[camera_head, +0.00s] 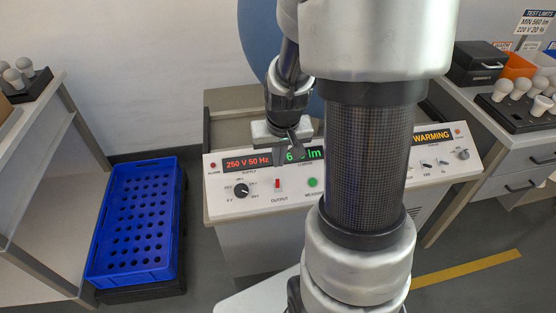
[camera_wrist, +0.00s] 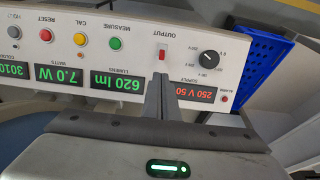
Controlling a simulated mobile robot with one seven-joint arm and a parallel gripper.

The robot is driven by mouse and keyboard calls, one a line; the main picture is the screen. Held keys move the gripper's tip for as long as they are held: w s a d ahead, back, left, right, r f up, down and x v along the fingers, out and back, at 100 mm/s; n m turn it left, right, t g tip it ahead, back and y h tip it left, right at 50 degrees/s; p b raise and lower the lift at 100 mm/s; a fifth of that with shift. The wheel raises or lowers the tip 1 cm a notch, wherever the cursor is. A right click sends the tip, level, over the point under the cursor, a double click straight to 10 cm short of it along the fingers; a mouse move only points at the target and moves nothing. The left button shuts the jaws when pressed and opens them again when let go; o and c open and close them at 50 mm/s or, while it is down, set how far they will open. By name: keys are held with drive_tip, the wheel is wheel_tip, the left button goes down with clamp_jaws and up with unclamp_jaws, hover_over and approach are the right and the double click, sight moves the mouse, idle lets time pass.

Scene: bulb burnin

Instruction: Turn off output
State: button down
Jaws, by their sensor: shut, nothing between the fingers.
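The output switch (camera_head: 277,184) is a small red rocker on the white sloping panel (camera_head: 225,206), above the word OUTPUT. It also shows in the wrist view (camera_wrist: 162,56), where the panel appears upside down. I cannot tell which side of the rocker is pressed. My gripper (camera_head: 298,155) is shut and empty, over the panel's displays and a little behind the switch. In the wrist view its fingertips (camera_wrist: 160,78) point at the switch, apparently just short of it. The supply display (camera_head: 247,162) reads 250 V 50 Hz; the lumens display (camera_wrist: 118,82) reads 620 lm.
A black rotary knob (camera_head: 241,190) and a green MEASURE button (camera_head: 312,182) flank the switch. Yellow (camera_wrist: 82,40) and red (camera_wrist: 46,35) buttons lie beyond. A blue crate (camera_head: 130,268) stands left. My arm hides the panel's middle in the head view.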

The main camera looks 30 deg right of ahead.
sight(278, 183)
drive_tip(key=b+x, duration=0.2)
drive_tip(key=x, duration=0.5)
drive_tip(key=shift+w+f, duration=0.15)
drive_tip(key=shift+f, duration=0.15)
